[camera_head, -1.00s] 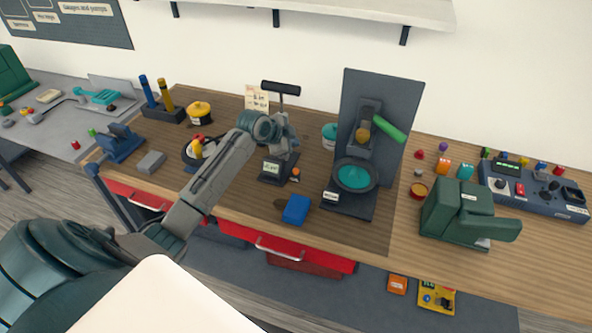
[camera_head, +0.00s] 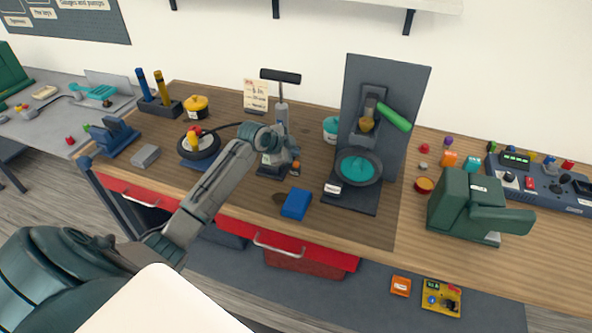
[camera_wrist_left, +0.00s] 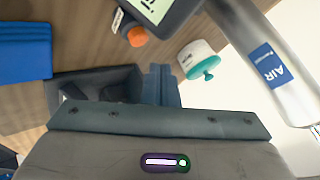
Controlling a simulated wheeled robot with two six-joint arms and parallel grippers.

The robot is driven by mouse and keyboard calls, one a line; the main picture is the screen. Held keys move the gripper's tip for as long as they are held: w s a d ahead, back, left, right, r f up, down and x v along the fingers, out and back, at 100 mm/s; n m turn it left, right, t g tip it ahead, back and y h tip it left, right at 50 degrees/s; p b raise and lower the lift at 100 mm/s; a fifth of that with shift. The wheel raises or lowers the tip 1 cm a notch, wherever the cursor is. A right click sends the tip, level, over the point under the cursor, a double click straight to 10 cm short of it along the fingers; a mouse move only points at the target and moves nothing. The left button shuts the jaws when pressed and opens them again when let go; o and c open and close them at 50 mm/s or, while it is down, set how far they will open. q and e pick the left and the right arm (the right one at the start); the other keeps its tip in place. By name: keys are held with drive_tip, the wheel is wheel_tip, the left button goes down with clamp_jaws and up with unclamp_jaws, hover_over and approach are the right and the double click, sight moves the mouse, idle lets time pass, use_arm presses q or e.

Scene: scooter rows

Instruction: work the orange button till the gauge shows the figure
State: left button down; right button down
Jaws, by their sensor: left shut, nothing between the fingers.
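The orange button (camera_head: 295,166) sits at the right side of the dark gauge box (camera_head: 270,171) in the head view. My left gripper (camera_head: 291,154) is shut and empty, just above the button, and partly hides the gauge. In the left wrist view, the orange button (camera_wrist_left: 137,37) and the lit gauge display (camera_wrist_left: 155,8) are near the top, with the display cut off. My shut left fingers (camera_wrist_left: 161,84) show below the button, apart from it in the picture. I cannot read the figure. A small note card (camera_head: 256,95) stands behind; its figure is too small. My right gripper is out of view.
A pump (camera_head: 281,78) with a black T-handle stands behind the gauge. A blue block (camera_head: 296,204) lies in front. A dark stand (camera_head: 395,100) with a green lever and a white pot with a teal lid (camera_head: 331,128) are to the right.

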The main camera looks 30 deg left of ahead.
use_arm(q)
drive_tip(key=shift+f, duration=0.8)
idle(0.7)
drive_tip(key=shift+f+b, duration=0.15)
drive_tip(key=shift+b, duration=0.15)
idle(0.5)
drive_tip(key=shift+f, duration=0.25)
drive_tip(key=shift+f+b, duration=0.3)
drive_tip(key=shift+f, duration=0.2)
idle(1.4)
drive_tip(key=shift+r, duration=0.1)
idle(0.5)
drive_tip(key=shift+r+p, duration=0.75)
drive_tip(key=shift+r, duration=0.1)
